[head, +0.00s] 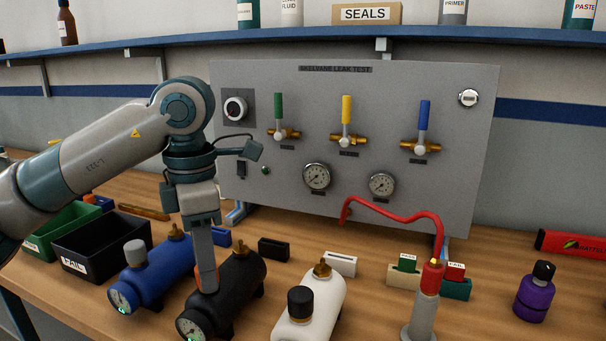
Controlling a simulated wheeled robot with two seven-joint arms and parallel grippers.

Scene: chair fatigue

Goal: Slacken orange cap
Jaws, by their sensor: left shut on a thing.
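My left gripper (207,284) comes down from above onto the front top of the black cylinder (240,275), near its gauge end. My right gripper is not in view.
A blue cylinder (157,281) with a grey cap (135,252) lies close on the left. A white cylinder (318,300) with a black cap (301,301) lies on the right. A grey valve panel (350,215) stands behind. A red hose (395,214) reaches a post at right.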

